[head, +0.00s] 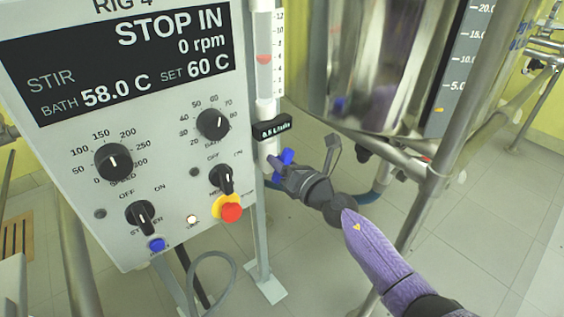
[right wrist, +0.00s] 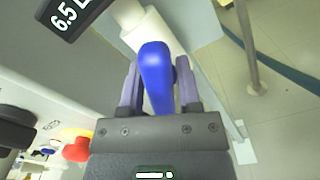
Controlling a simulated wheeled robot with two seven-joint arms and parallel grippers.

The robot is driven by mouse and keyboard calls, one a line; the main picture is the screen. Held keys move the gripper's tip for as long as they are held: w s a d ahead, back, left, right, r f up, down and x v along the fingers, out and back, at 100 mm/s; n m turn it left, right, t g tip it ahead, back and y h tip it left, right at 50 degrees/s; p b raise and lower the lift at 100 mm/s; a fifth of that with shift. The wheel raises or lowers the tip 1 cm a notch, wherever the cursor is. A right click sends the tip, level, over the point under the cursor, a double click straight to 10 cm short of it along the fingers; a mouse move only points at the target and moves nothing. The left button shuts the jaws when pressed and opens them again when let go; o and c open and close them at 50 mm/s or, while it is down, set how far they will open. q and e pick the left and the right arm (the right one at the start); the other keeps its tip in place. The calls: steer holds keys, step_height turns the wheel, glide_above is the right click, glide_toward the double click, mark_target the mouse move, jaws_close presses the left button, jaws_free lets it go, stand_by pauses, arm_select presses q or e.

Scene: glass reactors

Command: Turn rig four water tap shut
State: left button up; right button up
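The blue water tap handle (head: 287,156) sits low on the tube beside the rig 4 panel. My right gripper (head: 279,171) reaches in from the lower right and is at this handle. In the right wrist view the blue handle (right wrist: 156,75) lies between the two fingers of my right gripper (right wrist: 157,82). The finger ends are very close to its sides; I cannot tell whether they press on it. Part of the handle is hidden behind the gripper in the head view. My left gripper is not in view.
The rig 4 panel (head: 75,225), with knobs and a red stop button (head: 231,212), stands just left of the gripper. A black flow label (head: 272,129) sits just above the handle. A steel vessel (head: 375,70) and its frame stand to the right.

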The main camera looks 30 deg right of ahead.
jaws_close()
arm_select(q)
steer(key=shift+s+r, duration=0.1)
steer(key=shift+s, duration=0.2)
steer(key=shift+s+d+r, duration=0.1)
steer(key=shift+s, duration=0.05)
arm_select(e)
steer(key=m+p, duration=0.1)
steer(key=m, duration=0.2)
steer(key=shift+d, duration=0.1)
steer(key=m+p, duration=0.1)
steer(key=m, duration=0.3)
steer(key=shift+m, duration=0.4)
steer(key=shift+f+m+p, duration=0.1)
steer(key=shift+m+p, duration=0.35)
steer(key=shift+m, duration=0.65)
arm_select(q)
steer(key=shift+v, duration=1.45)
arm_select(e)
steer(key=shift+f+m, duration=0.1)
steer(key=shift+m, duration=1)
arm_select(q)
steer(key=shift+p, duration=0.3)
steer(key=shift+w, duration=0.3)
